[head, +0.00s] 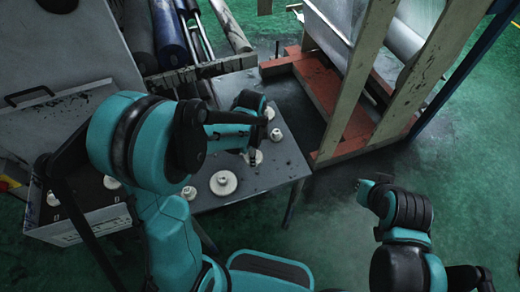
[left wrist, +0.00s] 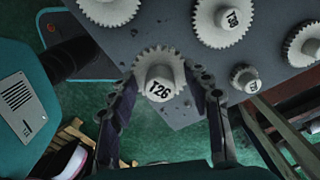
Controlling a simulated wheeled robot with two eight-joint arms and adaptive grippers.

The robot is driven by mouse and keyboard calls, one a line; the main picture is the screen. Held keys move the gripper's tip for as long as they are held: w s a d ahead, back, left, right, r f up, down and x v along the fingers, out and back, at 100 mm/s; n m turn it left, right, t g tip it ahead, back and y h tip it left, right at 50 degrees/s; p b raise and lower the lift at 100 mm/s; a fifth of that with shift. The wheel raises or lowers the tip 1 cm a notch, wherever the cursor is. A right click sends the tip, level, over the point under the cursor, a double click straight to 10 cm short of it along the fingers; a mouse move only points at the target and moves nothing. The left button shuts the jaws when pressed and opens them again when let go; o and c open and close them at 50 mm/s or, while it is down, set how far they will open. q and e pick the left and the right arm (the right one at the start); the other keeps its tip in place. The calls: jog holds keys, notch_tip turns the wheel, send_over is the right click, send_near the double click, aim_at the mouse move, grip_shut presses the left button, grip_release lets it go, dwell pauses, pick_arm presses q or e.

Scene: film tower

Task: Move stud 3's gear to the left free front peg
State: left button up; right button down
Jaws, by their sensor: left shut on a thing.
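My left gripper (head: 253,160) is over the right part of the grey table, shut on a pale toothed gear (head: 254,157). In the left wrist view this gear, marked T26 (left wrist: 160,78), sits between the two fingers of the left gripper (left wrist: 163,98). Its hub faces the camera; whether it is on a stud or clear of one is hidden. Stud numbers are not readable, and I cannot make out a free front peg. My right gripper (head: 364,186) is off the table to the right, small and dark; its jaws cannot be made out.
Other pale gears stand on the table (head: 288,172): a large one (head: 223,183), a small one (head: 189,193) and another (head: 276,134). More gears (head: 53,198) sit at the left. A wooden frame (head: 355,100) stands right of the table.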

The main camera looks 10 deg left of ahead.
aim_at(257, 172)
pick_arm(q)
jog(key=m, duration=0.1)
jog(key=r+m, duration=0.1)
jog(key=m, duration=0.3)
jog(key=shift+s+d+r+p, duration=0.15)
jog(key=shift+s+d+p, duration=0.1)
jog(key=shift+p, duration=0.1)
jog(key=m, duration=0.3)
jog(key=shift+d+r, duration=0.2)
jog(key=shift+d, duration=0.15)
jog(key=shift+s+f+m, duration=0.1)
jog(key=shift+m, duration=0.3)
notch_tip(257, 172, down, 8)
jog(key=b, duration=0.6)
jog(key=shift+f+b, duration=0.4)
jog(key=shift+b, duration=0.15)
jog(key=shift+f+b, duration=0.85)
jog(key=shift+f, duration=0.05)
jog(key=o, duration=1.3)
jog(key=shift+c, duration=0.2)
jog(key=shift+r, duration=0.15)
